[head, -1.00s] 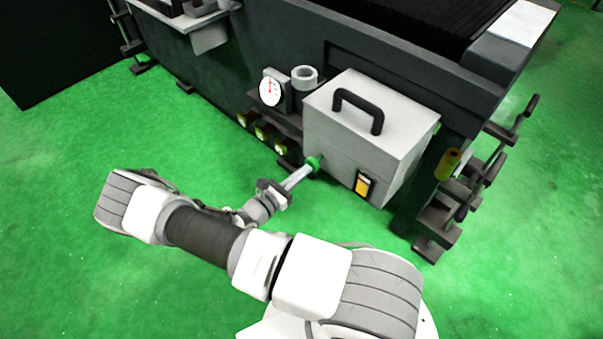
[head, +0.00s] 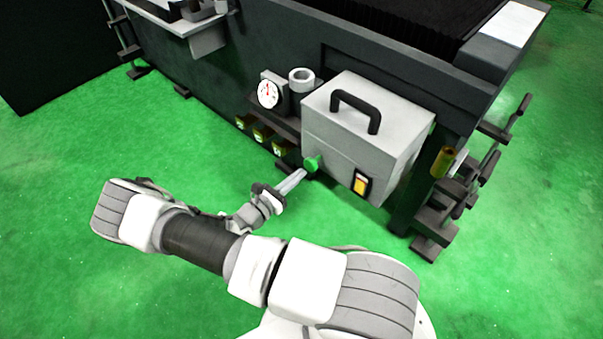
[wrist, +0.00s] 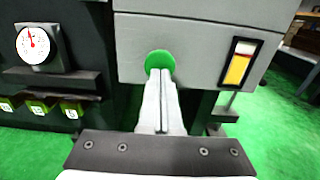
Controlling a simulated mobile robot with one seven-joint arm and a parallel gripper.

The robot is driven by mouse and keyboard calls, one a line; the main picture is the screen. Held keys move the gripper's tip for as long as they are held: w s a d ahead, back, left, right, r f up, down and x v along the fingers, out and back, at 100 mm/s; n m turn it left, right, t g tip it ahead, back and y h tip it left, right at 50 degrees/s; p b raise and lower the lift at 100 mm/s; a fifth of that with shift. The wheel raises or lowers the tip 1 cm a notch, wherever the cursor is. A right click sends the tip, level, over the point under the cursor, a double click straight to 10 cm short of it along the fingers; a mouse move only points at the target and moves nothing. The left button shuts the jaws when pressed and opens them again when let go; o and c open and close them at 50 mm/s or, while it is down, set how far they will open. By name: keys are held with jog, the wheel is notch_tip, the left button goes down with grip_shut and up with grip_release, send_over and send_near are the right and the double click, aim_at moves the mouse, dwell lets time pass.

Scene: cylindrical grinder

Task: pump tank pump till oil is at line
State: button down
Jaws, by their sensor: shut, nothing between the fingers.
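The grey tank box (head: 350,125) with a black top handle is fixed to the side of the dark machine. Its green round pump knob (head: 311,164) is low on the front face; it also shows in the wrist view (wrist: 158,61). My gripper (head: 302,174) is shut and empty, with its fingertips at the knob, overlapping its lower edge in the wrist view (wrist: 161,75). I cannot tell for certain whether they touch.
A dial gauge (head: 268,94) and a grey cylinder (head: 301,78) sit left of the box. Machine feet and a yellow cylinder (head: 442,161) stand at right. Green floor is open in front.

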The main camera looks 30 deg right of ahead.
jog(key=p+v, duration=0.1)
jog(key=v, duration=0.9)
jog(key=shift+p, duration=0.3)
jog(key=shift+r, duration=0.1)
jog(key=s+a+r+m+y, duration=0.1)
jog(key=s+r+m+y, duration=0.5)
jog(key=r, duration=0.7)
jog(key=s+a+r+m+y, duration=0.1)
jog(key=s+r+m+y, duration=0.4)
jog(key=r+m, duration=0.65)
jog(key=s+a+r+m+y, duration=0.1)
jog(key=s+r+m+y, duration=0.4)
jog(key=r, duration=1.1)
notch_tip(320, 180, up, 20)
jog(key=y+p, duration=0.1)
jog(key=p, duration=1.8)
jog(key=shift+w+f+n+g+p, duration=0.2)
jog(key=shift+w+n+g+p, duration=0.1)
jog(key=shift+n+p, duration=0.1)
